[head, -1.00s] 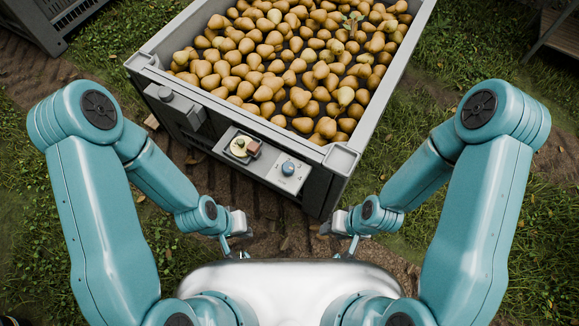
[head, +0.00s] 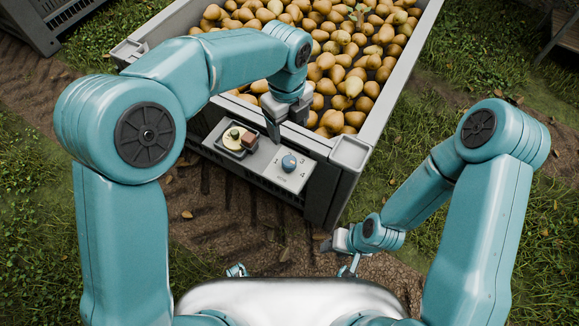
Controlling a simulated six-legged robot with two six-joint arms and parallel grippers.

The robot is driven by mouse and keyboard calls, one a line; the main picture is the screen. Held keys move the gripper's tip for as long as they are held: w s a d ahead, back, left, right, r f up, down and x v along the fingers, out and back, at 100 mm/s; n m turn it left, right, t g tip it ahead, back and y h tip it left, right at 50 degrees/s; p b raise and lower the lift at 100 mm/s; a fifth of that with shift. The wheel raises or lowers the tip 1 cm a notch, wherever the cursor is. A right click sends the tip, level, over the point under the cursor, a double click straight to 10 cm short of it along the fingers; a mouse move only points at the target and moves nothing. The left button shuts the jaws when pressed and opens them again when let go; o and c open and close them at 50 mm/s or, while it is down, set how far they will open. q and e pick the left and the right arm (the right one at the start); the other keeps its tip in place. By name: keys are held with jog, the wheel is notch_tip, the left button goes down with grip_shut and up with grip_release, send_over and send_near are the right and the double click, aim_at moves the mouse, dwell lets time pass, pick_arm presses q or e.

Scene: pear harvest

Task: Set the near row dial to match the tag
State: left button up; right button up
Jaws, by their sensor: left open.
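The blue dial (head: 289,162) sits on a grey panel (head: 262,168) on the near side of the pear bin. Small marks ring the dial, too small to read surely. My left gripper (head: 274,136) points down just above and behind the dial, apart from it as far as I can tell. It is open and seems empty; its fingers overlap in this view. My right gripper (head: 345,262) hangs low in front of the bin, right of centre; its jaws are unclear. I cannot make out a tag.
A tray on the panel holds a pale yellow disc (head: 233,138) with a green piece and a brown block (head: 249,137). The grey bin (head: 350,151) is full of pears (head: 345,85). Bare soil (head: 215,215) and grass lie in front.

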aim_at(290, 161)
pick_arm(q)
jog(key=shift+m, duration=0.5)
notch_tip(290, 161, down, 15)
jog(key=b, duration=0.4)
jog(key=shift+d, duration=0.1)
jog(key=c, duration=1.1)
